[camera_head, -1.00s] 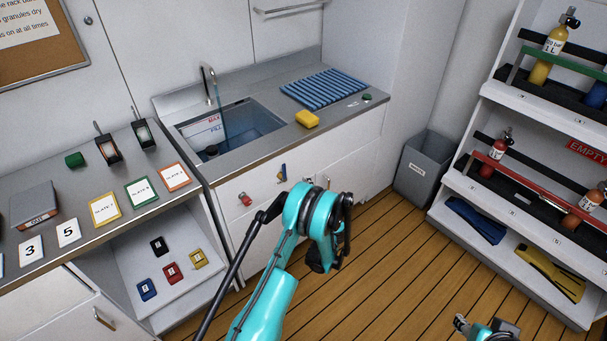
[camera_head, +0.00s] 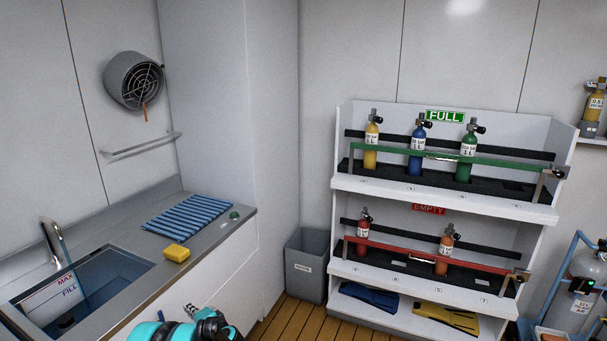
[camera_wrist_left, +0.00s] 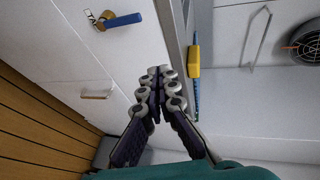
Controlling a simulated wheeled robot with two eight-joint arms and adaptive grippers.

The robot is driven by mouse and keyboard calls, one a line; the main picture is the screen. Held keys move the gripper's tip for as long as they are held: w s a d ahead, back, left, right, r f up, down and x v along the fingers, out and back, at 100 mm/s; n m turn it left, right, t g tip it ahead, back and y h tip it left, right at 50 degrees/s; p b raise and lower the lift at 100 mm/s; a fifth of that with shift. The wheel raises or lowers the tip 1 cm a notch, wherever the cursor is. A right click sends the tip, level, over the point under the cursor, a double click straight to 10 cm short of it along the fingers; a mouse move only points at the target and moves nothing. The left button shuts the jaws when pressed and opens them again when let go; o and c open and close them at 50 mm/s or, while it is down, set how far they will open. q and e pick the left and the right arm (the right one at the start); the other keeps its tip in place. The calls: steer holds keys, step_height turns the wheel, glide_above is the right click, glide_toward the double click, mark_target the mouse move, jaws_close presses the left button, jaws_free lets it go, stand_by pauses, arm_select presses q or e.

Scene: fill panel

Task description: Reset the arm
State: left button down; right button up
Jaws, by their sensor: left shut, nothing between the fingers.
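My left arm's teal links (camera_head: 185,330) show at the bottom edge of the head view, in front of the sink cabinet. My left gripper (camera_wrist_left: 161,74) shows in the left wrist view with its dark, knuckled fingers together at the tips and nothing between them. It is in front of the white cabinet front, apart from the yellow sponge (camera_wrist_left: 194,60). My right gripper is not in view.
The sink (camera_head: 100,283), sponge (camera_head: 177,253) and blue ribbed mat (camera_head: 188,217) are at left. A grey bin (camera_head: 306,268) stands beside the cylinder rack (camera_head: 445,196). A blue-handled valve (camera_wrist_left: 122,20) and a door handle (camera_wrist_left: 97,94) stick out near the left gripper.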

arm_select(q)
steer(key=s+d+r+n+g+h, duration=0.2)
steer(key=s+d+r+n+h, duration=0.4)
steer(key=s+r, duration=0.65)
steer(key=s+d+h, duration=0.1)
steer(key=s+d, duration=0.3)
steer(key=s, duration=0.3)
steer(key=s+d+f+n+h, duration=0.1)
steer(key=s+d+h, duration=0.1)
steer(key=s+d, duration=0.2)
steer(key=s+d+f+n+g+h, duration=0.1)
steer(key=s+d, duration=0.4)
steer(key=s, duration=0.6)
steer(key=shift+f+h, duration=0.15)
steer(key=shift+h, duration=0.35)
